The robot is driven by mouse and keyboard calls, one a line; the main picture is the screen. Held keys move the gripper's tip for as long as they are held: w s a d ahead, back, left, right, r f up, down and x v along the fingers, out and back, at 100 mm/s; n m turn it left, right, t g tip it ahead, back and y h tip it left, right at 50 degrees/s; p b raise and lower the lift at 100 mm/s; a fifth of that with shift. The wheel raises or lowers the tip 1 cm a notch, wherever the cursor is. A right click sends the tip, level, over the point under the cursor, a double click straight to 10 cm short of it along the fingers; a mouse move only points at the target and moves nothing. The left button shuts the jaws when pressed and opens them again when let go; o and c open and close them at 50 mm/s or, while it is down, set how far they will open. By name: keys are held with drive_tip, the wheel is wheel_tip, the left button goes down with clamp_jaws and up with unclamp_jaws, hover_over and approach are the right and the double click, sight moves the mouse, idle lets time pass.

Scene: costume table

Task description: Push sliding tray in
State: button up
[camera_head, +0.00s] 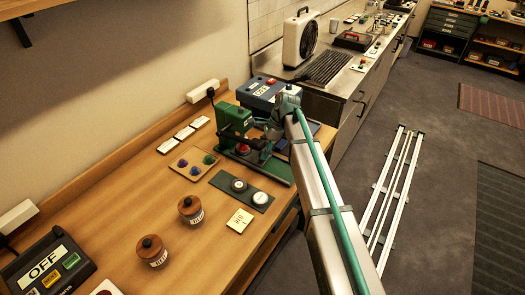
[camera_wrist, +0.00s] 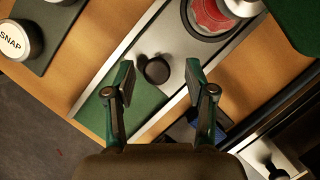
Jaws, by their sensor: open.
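The green press (camera_head: 233,118) stands on the wooden table, with a red round part (camera_head: 243,149) low at its front. In the wrist view, the sliding tray (camera_wrist: 165,42) is a grey plate between pale rails on a green base (camera_wrist: 127,114). In the head view my arm hides part of the press.
A dark plate (camera_head: 260,199) with two round buttons lies in front of the press. The table's edge is close to my arm.

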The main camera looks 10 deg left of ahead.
drive_tip(key=v, duration=1.1)
drive_tip(key=shift+r, duration=0.3)
